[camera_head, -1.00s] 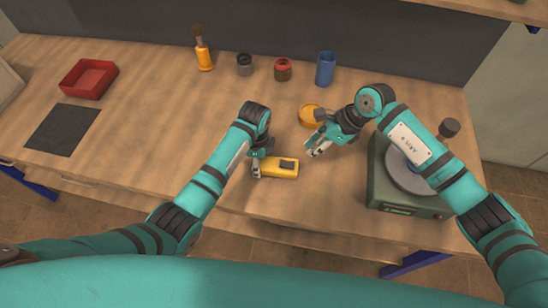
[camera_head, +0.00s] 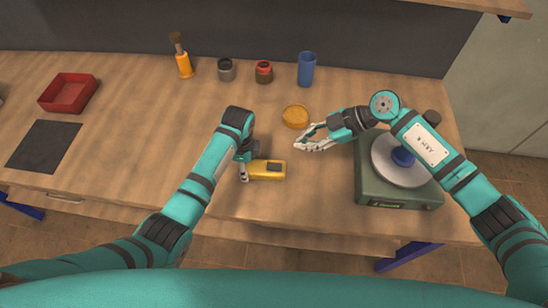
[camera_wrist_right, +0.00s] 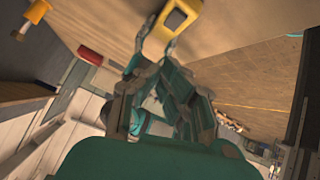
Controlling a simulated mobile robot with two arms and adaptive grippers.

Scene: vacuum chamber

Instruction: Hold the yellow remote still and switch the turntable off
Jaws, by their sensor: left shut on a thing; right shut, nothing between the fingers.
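The yellow remote (camera_head: 267,170) lies on the bench near its front edge, with a dark patch on top. My left gripper (camera_head: 243,174) is shut on its left end. The remote also shows at the top of the right wrist view (camera_wrist_right: 181,18). The turntable (camera_head: 398,195), a green box with a grey disc, stands at the right of the bench. A blue object (camera_head: 403,157) sits on the disc. My right gripper (camera_head: 299,147) is shut and empty, above the bench between remote and turntable. My right forearm passes over the turntable's right side.
A round orange-yellow dish (camera_head: 295,116) lies behind my right gripper. A red tray (camera_head: 68,93) and dark mat (camera_head: 43,146) lie left.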

